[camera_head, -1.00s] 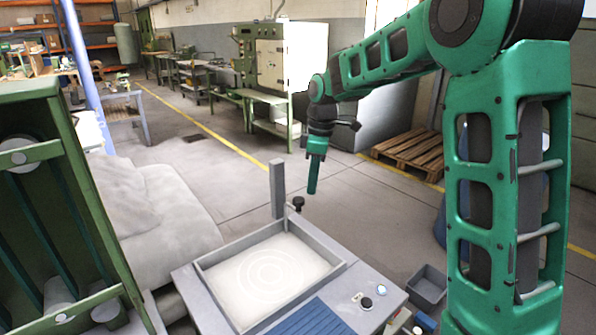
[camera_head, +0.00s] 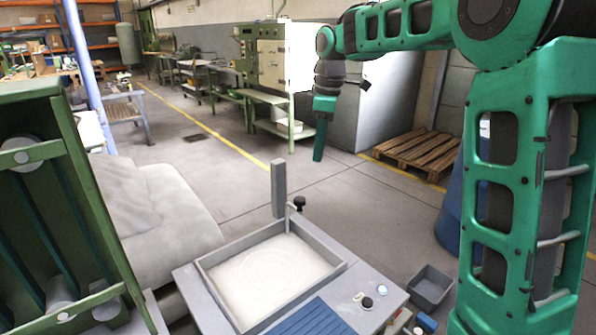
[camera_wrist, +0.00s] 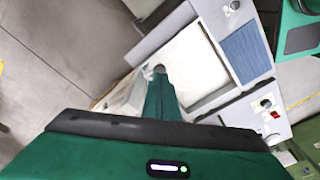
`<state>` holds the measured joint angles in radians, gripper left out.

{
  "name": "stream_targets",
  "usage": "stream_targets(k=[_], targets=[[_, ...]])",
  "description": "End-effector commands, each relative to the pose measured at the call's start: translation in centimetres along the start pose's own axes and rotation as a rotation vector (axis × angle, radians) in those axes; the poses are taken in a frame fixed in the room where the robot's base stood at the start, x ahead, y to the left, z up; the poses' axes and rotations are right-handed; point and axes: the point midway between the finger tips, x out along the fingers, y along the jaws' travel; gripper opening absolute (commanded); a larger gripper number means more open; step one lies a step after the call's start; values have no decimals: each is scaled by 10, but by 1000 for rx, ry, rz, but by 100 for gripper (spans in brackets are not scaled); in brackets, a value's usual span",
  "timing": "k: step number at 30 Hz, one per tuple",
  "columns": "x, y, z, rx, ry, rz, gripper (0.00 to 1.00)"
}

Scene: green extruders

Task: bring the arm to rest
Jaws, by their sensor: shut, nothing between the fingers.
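My green arm rises at the right of the head view and reaches left across the top. My gripper (camera_head: 319,155) hangs from its end, pointing down, with its fingers together and nothing between them. It is in the air above and beyond the far edge of the grey work table, clear of everything. In the wrist view my gripper (camera_wrist: 160,75) shows as a green shape from below, with the table's tray behind it.
The grey table holds a shallow tray (camera_head: 214,275) with pale fill, a blue ribbed pad (camera_head: 312,318) and a grey post (camera_head: 279,188). A green frame (camera_head: 90,200) stands at left. A grey bin (camera_head: 431,287), a blue barrel (camera_head: 452,225) and a wooden pallet (camera_head: 418,150) are at right.

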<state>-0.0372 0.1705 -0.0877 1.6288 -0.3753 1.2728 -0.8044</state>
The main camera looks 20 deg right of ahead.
Motion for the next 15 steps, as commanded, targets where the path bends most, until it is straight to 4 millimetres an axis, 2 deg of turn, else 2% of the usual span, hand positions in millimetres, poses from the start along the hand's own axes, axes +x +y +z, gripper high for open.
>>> stream_targets(k=[4,7,11,15], targets=[[0,-5,11,51,-1,2,0],[-1,-18,38,178,-3,7,0],[3,-50,94,449,-9,16,0],[16,-94,157,769,-19,28,0]])
